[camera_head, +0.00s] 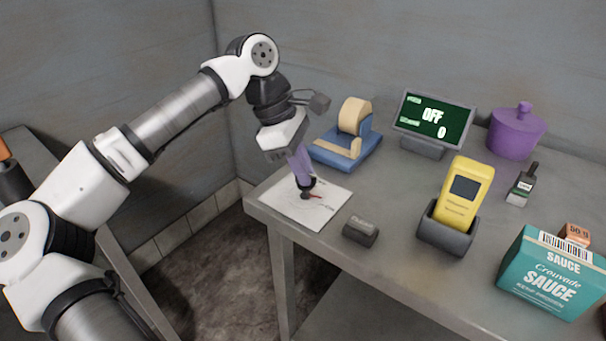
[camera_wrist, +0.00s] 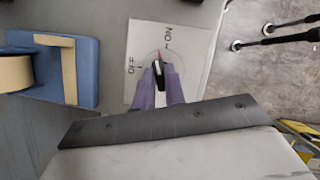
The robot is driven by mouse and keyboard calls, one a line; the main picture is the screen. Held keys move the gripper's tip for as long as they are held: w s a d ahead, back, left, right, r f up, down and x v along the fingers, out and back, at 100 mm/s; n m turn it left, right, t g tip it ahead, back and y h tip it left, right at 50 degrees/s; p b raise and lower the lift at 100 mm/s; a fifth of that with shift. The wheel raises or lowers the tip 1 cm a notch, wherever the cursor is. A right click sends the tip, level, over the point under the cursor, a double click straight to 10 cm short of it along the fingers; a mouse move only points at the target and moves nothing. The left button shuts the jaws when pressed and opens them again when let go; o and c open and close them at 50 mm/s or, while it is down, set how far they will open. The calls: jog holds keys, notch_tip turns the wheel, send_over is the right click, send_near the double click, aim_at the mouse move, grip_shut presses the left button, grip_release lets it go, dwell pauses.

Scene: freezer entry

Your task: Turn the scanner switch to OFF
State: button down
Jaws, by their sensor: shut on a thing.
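The switch plate (camera_head: 278,200) is a white panel at the table's near left corner, and it fills the upper middle of the wrist view (camera_wrist: 199,42). It has an ON label (camera_wrist: 168,36) at the top and an OFF label (camera_wrist: 131,67) at the left there. My gripper (camera_head: 305,188) is over the plate with its purple fingers (camera_wrist: 161,84) shut on the dark switch knob (camera_wrist: 158,68). The knob's red pointer (camera_wrist: 158,56) points up, closer to ON than to OFF. The fingers hide part of the knob. The display screen (camera_head: 433,117) reads OFF and 0.
A blue and tan tape dispenser (camera_head: 348,145) stands just behind the plate. A small dark block (camera_head: 360,233) lies to its right. A yellow scanner (camera_head: 465,190) stands in a dark cradle (camera_head: 446,238). A teal sauce box (camera_head: 545,275) and purple pot (camera_head: 515,132) are farther right.

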jog(key=n+b, duration=0.1)
jog(key=n+t+b, duration=0.1)
jog(key=n, duration=0.1)
jog(key=shift+s+f+n+t+b, duration=0.1)
jog(key=shift+f+n+t+b, duration=0.1)
jog(key=shift+n+t+b, duration=0.15)
jog(key=n+t+b, duration=0.1)
jog(key=n+b, duration=0.1)
jog(key=n, duration=0.1)
jog(key=shift+s+n+b, duration=0.1)
jog(key=shift+n+b, duration=0.15)
jog(key=shift+b, duration=0.05)
jog(key=n+b, duration=0.1)
jog(key=n, duration=0.1)
jog(key=n+t+y+b, duration=0.1)
jog(key=n, duration=0.1)
jog(key=shift+t+b, duration=0.25)
jog(key=shift+b, duration=0.05)
jog(key=shift+s+d+r+n+t+y+b, duration=0.1)
jog(key=shift+n+t+y+b, duration=0.15)
jog(key=shift+n, duration=0.35)
jog(key=shift+r+n+t+y+b, duration=0.15)
jog(key=shift+n+b, duration=0.2)
jog(key=shift+n, duration=0.25)
jog(key=c, duration=1.5)
grip_release()
jog(key=shift+o, duration=0.2)
